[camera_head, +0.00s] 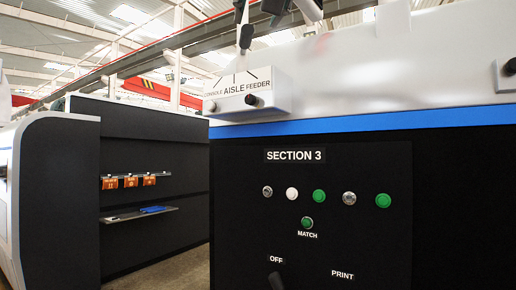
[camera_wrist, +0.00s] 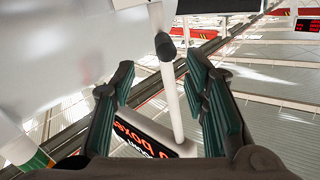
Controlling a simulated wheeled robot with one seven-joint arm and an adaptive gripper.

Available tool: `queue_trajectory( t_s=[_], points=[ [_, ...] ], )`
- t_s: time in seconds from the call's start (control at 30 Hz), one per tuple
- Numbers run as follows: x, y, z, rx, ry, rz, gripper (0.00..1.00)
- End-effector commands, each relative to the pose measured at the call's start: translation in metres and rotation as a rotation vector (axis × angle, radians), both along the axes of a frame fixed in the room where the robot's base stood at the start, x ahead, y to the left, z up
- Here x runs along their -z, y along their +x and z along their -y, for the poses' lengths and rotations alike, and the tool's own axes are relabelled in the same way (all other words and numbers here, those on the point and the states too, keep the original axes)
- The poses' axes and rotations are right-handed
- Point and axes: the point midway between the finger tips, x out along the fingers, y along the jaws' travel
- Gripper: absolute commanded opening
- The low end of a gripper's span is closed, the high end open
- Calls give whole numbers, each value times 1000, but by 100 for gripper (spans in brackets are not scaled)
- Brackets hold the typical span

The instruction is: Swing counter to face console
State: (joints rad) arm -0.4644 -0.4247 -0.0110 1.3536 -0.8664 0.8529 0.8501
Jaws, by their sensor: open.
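In the wrist view the counter (camera_wrist: 145,142), a black panel with red lettering including "boxes", shows tilted and nearly upside down, partly behind my gripper. A pale post (camera_wrist: 171,100) runs up from it. A dark rounded grip (camera_wrist: 165,46) shows between the fingertips of my gripper (camera_wrist: 160,65). The gripper is open, with one finger on each side; I cannot tell how near the grip is in depth. In the head view a dark hanging piece (camera_head: 246,37) is at the top, above the white box (camera_head: 280,98) marked CONSOLE, AISLE and FEEDER. The counter's face is not visible there.
A black SECTION 3 panel (camera_head: 340,200) with several round buttons stands below the blue stripe (camera_head: 370,122). A dark machine (camera_head: 150,240) with a small shelf (camera_head: 140,214) is at left. Floor shows between them. A pale machine surface (camera_wrist: 70,50) lies left in the wrist view.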

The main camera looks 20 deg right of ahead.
Motion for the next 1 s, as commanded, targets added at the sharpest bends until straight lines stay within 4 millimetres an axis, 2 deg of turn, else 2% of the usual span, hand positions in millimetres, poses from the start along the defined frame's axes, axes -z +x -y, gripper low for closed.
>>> queue_trajectory(
  t_s=[0.57, 1.0],
  points=[
    [101, -8, 6, -18, -108, -274, 41],
    [177, -26, 14, -44, -156, -465, 41]
  ],
)
